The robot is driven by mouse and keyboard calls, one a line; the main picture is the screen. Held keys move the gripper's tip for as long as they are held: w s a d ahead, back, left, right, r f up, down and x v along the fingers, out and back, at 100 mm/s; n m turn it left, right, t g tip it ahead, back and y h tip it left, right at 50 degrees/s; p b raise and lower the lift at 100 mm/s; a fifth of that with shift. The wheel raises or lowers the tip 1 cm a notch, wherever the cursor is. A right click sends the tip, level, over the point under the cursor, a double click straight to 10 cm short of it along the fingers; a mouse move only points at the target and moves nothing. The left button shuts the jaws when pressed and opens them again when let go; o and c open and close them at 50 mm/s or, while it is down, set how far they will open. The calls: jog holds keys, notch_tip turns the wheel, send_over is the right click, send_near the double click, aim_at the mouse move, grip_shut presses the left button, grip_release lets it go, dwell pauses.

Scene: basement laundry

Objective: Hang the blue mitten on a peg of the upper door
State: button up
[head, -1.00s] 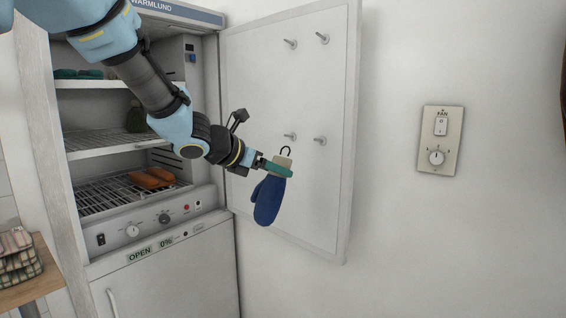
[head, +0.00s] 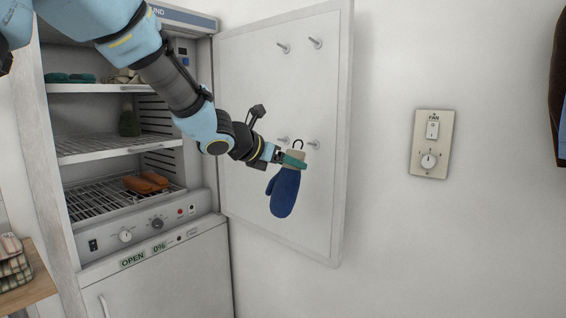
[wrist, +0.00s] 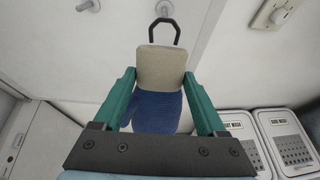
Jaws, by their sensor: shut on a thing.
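The blue mitten (head: 285,190) has a beige cuff and a dark loop on top. My gripper (head: 291,161) is shut on the cuff, and the mitten hangs down from it in front of the open upper door (head: 262,95). In the wrist view the green fingers (wrist: 163,95) are on both sides of the mitten (wrist: 158,112), with the loop (wrist: 164,28) pointing up. The door has two upper pegs (head: 315,43) and two lower pegs (head: 314,144).
The drying cabinet (head: 120,145) stands open at left, with green items (head: 70,78) and orange mittens (head: 146,183) on its racks. A fan switch plate (head: 431,144) is on the wall at right. Two lidded bins (wrist: 285,140) show low in the wrist view.

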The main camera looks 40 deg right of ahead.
jog(key=shift+d+r+x, duration=0.1)
jog(key=shift+r+x, duration=0.1)
jog(key=shift+x, duration=0.75)
jog(key=shift+d+r+x, duration=0.1)
jog(key=shift+r+x, duration=0.1)
jog(key=shift+x, duration=0.8)
jog(key=shift+d+r+x, duration=0.1)
jog(key=shift+r+x, duration=0.1)
jog(key=shift+x, duration=0.75)
jog(key=o, duration=1.3)
